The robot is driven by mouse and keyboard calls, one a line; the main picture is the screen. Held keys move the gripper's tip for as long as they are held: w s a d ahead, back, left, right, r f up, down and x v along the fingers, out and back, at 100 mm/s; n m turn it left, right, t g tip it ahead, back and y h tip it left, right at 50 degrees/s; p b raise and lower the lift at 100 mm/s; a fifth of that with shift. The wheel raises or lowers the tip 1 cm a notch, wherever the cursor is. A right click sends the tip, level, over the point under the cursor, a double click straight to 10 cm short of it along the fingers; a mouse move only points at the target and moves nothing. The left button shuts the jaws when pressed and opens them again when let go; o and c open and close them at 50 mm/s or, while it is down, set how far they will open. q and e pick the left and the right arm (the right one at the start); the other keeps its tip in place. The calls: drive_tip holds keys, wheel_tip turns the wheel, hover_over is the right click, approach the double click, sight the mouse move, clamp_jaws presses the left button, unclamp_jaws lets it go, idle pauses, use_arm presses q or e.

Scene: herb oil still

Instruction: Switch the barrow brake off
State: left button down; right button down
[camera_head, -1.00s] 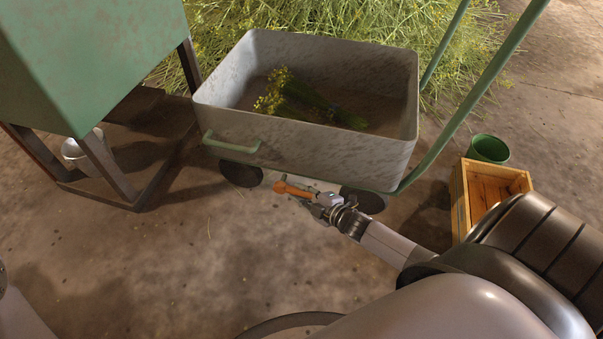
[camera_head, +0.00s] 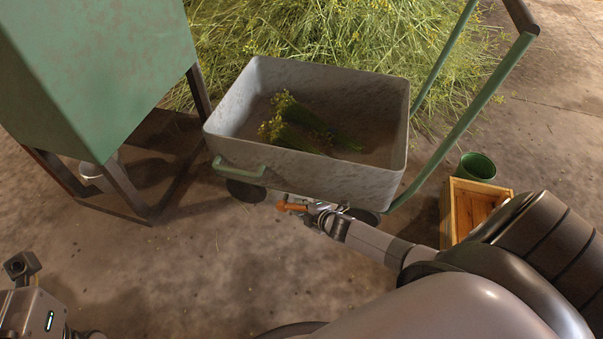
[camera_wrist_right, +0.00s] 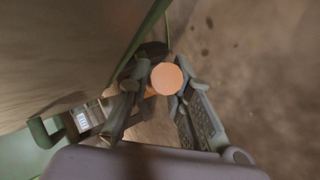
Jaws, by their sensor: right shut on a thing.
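The grey barrow (camera_head: 310,165) stands on the floor with its dark wheels beneath it. Its orange brake lever (camera_head: 291,206) sticks out low at the near side, between the wheels. My right gripper (camera_head: 308,207) is at the lever, below the tray's near wall. In the right wrist view the lever's round orange end (camera_wrist_right: 167,78) sits between the two fingers (camera_wrist_right: 155,88), which are shut on it. Part of my left arm shows at the bottom left of the head view; its fingers cannot be made out.
Green bundles with yellow flowers (camera_head: 290,132) lie in the tray. A green still body (camera_head: 95,70) on dark legs stands left. A wooden crate (camera_head: 447,213) and green bucket (camera_head: 477,167) stand right. Cut herbs (camera_head: 330,35) lie behind. The near floor is open.

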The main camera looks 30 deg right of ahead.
drive_tip(key=c, duration=1.4)
unclamp_jaws()
drive_tip(key=shift+c, duration=0.2)
drive_tip(key=v, duration=0.8)
drive_tip(key=shift+a, duration=0.15)
